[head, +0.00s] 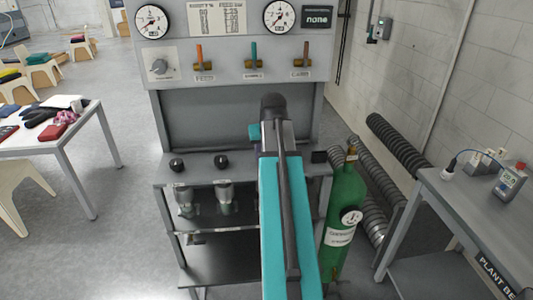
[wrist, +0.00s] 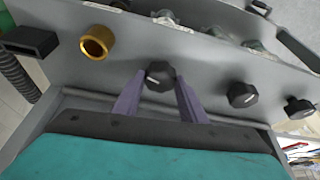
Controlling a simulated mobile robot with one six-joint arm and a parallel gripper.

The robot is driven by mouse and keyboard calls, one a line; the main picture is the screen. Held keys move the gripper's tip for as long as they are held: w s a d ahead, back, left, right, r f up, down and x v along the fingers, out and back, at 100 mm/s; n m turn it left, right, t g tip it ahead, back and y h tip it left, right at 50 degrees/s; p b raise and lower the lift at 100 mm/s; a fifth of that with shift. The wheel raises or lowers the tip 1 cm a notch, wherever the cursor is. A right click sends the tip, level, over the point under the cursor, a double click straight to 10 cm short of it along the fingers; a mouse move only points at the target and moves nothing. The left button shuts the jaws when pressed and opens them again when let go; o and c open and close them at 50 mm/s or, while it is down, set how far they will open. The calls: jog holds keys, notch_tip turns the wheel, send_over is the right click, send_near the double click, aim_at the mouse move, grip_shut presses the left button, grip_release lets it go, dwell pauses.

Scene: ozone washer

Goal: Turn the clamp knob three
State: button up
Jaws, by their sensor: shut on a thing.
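In the wrist view, a black faceted clamp knob (wrist: 159,75) with a light pointer mark sits on the grey panel. My gripper (wrist: 160,85) has its two purple fingers on either side of this knob and is shut on it. Two more black knobs, a middle one (wrist: 242,95) and an end one (wrist: 299,108), stand in a row to its right, apart from my fingers. In the head view two black knobs, one at the left (head: 177,164) and one beside it (head: 221,161), show on the bench ledge. My teal arm hides the gripped knob and my gripper there.
A brass ring fitting (wrist: 97,42) and a black rectangular block (wrist: 30,41) lie left of the gripped knob. A green gas cylinder (head: 342,215) stands right of the bench. Metal cups (head: 224,195) sit below the ledge. A side table (head: 480,200) is at the right.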

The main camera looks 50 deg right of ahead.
jog(key=m, duration=0.2)
jog(key=m+g+h, duration=0.1)
jog(key=m, duration=0.1)
jog(key=m+g, duration=0.1)
jog(key=m, duration=0.2)
jog(key=shift+w+a+h, duration=0.15)
jog(key=shift+w+h, duration=0.15)
jog(key=shift+h, duration=0.1)
jog(key=m, duration=0.2)
jog(key=m+g, duration=0.1)
jog(key=m, duration=0.1)
jog(key=shift+w+g, duration=0.2)
jog(key=shift+g, duration=0.1)
jog(key=shift+m+g+b, duration=0.45)
jog(key=shift+m+g, duration=0.15)
jog(key=shift+m, duration=0.9)
jog(key=o, duration=1.1)
jog(key=shift+c, duration=0.2)
